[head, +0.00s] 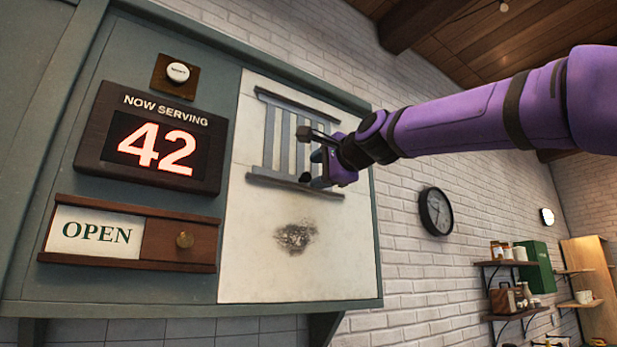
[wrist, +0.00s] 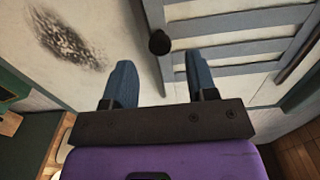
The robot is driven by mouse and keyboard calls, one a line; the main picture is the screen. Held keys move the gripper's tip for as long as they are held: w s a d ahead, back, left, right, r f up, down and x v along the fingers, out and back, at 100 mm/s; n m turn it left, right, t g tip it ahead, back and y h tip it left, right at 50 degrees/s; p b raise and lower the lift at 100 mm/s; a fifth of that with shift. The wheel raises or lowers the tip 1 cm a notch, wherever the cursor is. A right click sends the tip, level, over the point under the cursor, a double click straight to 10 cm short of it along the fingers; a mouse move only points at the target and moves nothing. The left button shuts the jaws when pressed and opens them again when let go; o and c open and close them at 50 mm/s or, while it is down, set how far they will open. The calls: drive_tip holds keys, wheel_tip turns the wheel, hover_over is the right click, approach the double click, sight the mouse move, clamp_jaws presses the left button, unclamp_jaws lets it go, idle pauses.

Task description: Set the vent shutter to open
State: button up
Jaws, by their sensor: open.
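The vent shutter (head: 270,140) is a set of grey upright slats between dark top and bottom rails on a pale panel. Pale bands show between the slats; I cannot tell whether they are openings. In the wrist view the slats (wrist: 235,48) fill the upper right. A dark round knob (wrist: 160,42) is near the shutter's edge, between and just beyond my fingertips. My gripper (head: 313,158) is open in front of the shutter's right side and covers part of it. In the wrist view its two blue fingers (wrist: 159,72) are spread apart, with nothing held.
A dark smudge (head: 296,237) marks the panel below the shutter. To the left are a "Now Serving 42" display (head: 150,140), a white button (head: 178,72) and an "OPEN" sliding sign (head: 97,233). A wall clock (head: 436,213) and shelves (head: 515,264) are at right.

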sight(308, 177)
drive_tip(key=shift+x, duration=2.25)
drive_tip(key=shift+c, duration=0.4)
